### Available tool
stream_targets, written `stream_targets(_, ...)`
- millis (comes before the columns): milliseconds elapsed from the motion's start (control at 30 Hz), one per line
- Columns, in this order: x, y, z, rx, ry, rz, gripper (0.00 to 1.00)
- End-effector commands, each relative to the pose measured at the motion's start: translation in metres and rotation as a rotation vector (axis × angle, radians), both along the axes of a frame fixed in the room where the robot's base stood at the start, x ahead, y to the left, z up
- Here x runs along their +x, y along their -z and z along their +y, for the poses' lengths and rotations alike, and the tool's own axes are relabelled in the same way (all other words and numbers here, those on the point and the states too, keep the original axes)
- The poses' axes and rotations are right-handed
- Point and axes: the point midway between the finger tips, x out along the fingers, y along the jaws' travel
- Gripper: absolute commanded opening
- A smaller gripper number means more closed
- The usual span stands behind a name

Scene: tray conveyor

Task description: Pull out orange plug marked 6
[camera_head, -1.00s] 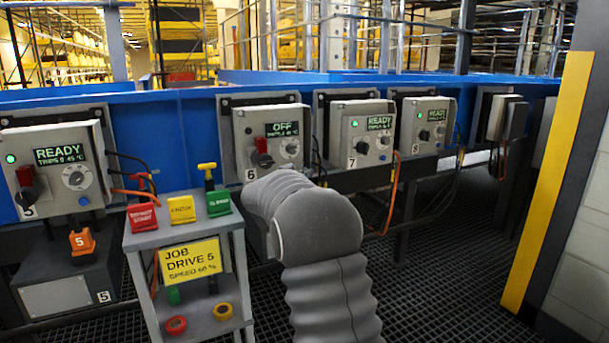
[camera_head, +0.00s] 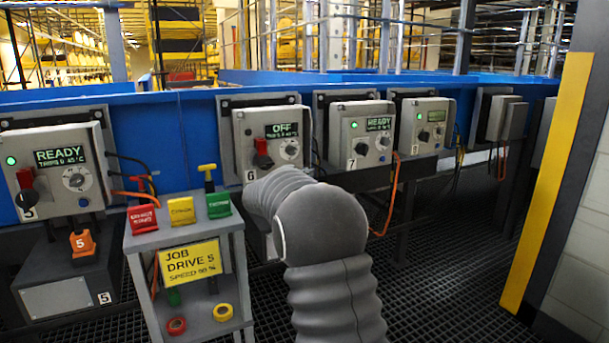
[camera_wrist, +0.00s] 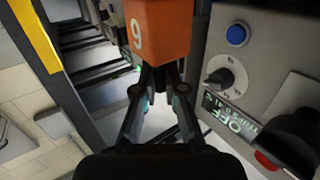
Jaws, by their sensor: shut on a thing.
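The orange plug (camera_wrist: 158,32) shows at the top of the wrist view, cut by the frame edge. Its white mark looks like a 9 here, as the view is turned over. My gripper (camera_wrist: 160,72) is shut on the plug's near end. Whether the plug still sits in a socket is out of view. The grey drive box 6 (camera_head: 242,130) shows OFF on its display, with a red-handled switch (camera_head: 262,148). The box also shows in the wrist view (camera_wrist: 277,40) at the right, with a blue button and a knob. My grey arm hides the plug in the head view.
Another orange plug, marked 5 (camera_head: 82,243), sits below the box at the left. A grey cart (camera_head: 185,238) with a yellow job sign (camera_head: 190,261) stands left of my arm. Box 7 (camera_head: 345,127) is close on the right. A yellow post (camera_head: 550,185) stands at far right.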

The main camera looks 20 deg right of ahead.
Motion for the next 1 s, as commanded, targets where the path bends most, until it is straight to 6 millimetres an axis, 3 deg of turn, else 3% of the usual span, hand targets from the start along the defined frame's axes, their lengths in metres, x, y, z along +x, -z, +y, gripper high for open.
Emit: stream_targets(1000,-0.053,0.0,-0.002,0.0,0.001,0.0,0.0)
